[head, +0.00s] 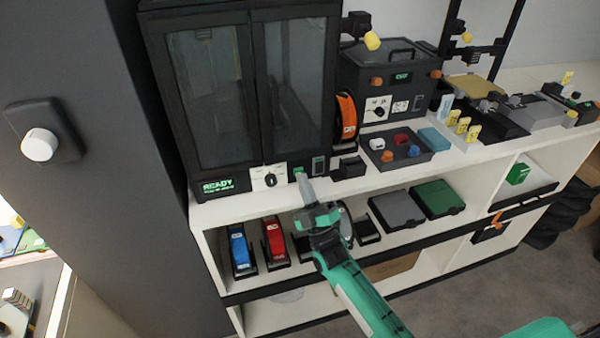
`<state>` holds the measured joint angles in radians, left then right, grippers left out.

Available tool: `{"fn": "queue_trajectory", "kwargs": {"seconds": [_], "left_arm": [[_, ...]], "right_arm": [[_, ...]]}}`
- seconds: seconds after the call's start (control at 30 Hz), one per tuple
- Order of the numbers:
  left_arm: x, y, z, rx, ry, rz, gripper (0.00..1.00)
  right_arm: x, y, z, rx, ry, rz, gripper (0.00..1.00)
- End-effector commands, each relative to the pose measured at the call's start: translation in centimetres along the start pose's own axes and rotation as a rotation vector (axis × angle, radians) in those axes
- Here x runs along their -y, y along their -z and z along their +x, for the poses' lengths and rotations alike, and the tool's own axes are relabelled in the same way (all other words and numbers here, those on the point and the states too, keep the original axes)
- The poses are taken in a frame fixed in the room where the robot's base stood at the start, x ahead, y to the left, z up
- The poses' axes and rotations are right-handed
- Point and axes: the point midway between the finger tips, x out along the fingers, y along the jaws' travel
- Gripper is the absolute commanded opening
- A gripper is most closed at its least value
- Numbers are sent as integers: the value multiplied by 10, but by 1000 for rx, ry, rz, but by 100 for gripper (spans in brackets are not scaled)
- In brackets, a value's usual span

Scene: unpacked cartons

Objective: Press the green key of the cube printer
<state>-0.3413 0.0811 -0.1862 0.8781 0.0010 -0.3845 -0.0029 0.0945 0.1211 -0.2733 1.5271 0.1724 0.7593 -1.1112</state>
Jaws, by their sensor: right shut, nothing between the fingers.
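The cube printer (242,100) is a large black cabinet with two glass doors, standing on the white shelf unit at upper centre. Its front strip has a lit green READY display (217,186), a white panel with a black knob (269,178) and a small green key (298,170). My right gripper (303,180) is shut and empty, its fingertips just below and in front of the green key. The fingers partly cover the key's lower side, and I cannot tell whether they touch it. My left gripper is out of view.
An orange spool (346,115) and a smaller black machine (390,80) stand right of the printer. A grey tray (408,155) holds coloured parts. Blue (240,249) and red (275,240) cartridges stand on the shelf below. A dark column rises at left.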

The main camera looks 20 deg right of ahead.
Motion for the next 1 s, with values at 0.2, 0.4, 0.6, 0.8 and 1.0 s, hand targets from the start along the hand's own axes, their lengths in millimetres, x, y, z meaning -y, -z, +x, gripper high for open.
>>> {"fn": "queue_trajectory", "kwargs": {"seconds": [0.2, 0.4, 0.6, 0.8, 1.0], "left_arm": [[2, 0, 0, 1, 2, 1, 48], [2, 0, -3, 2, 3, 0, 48], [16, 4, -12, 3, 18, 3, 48], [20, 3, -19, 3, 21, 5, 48], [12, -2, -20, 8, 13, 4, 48]], "right_arm": [[-4, -2, 6, -1, -7, -6, 0], [-7, 1, 2, -1, -7, -6, 0], [-17, 12, -12, -1, -5, -4, 0], [-26, 23, -27, -2, -5, -3, 0], [-28, 26, -33, -4, -4, -3, 0]]}}
